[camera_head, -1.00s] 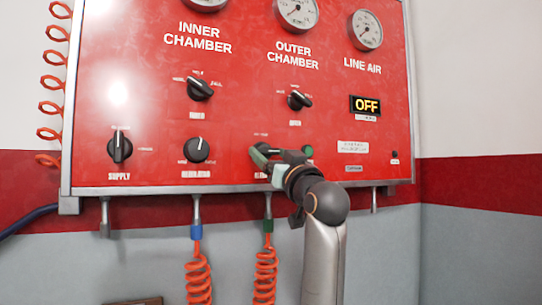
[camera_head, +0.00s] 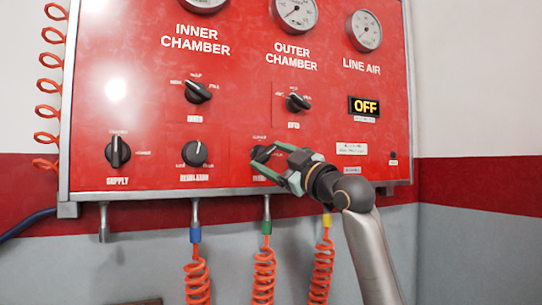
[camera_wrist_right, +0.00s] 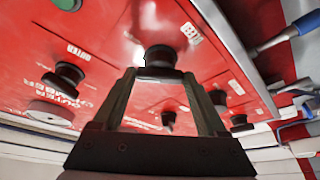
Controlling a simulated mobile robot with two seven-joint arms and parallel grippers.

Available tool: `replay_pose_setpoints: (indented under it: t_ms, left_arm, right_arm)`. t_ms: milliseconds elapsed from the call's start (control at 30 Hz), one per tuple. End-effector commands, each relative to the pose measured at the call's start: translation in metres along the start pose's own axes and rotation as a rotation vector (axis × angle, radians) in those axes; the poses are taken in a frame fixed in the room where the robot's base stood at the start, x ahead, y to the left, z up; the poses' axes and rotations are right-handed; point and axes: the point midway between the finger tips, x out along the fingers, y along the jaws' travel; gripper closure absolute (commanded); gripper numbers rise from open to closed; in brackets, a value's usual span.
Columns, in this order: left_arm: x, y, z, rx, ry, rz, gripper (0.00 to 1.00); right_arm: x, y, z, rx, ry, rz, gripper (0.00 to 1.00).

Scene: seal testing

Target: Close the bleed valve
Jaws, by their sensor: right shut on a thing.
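A black knob (camera_head: 262,153) sits at the right end of the bottom row on the red panel. The lettering below it is too blurred and covered to read, so I cannot confirm that it names the bleed valve. My right gripper (camera_head: 274,160) reaches it from the right, its fingers closed around the knob. In the right wrist view, the knob (camera_wrist_right: 162,57) shows between the two fingertips of my right gripper (camera_wrist_right: 160,72). The gripper hides part of the knob, so its pointing direction is hard to tell. My left gripper is not in view.
The red panel (camera_head: 330,195) also carries a supply knob (camera_head: 118,151), a regulator knob (camera_head: 195,153), two upper knobs (camera_head: 197,92) (camera_head: 297,103), gauges (camera_head: 297,13) and an OFF display (camera_head: 364,106). Orange coiled hoses (camera_head: 264,275) hang below. The wall at right is clear.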

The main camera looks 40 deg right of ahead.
Motion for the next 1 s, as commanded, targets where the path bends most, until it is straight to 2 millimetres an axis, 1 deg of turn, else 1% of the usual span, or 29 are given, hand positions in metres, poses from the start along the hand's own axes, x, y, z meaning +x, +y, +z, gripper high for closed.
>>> replay_pose_setpoints:
  t_ms: [67, 600, 800, 1000]
  left_arm:
    - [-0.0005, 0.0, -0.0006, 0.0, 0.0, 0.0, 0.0]
    - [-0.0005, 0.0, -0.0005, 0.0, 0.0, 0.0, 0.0]
    - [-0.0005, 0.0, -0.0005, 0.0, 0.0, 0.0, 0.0]
    - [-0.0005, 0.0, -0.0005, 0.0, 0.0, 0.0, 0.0]
  right_arm:
    - [-0.0005, 0.0028, 0.0003, -0.072, -0.003, -0.027, 0.81]
    - [0.0002, 0.0061, -0.0027, -0.532, 0.002, -0.22, 0.81]
    - [0.0008, 0.0062, -0.0033, -0.673, 0.002, -0.281, 0.81]
    - [0.0012, 0.0067, -0.0036, -0.776, 0.002, -0.322, 0.81]
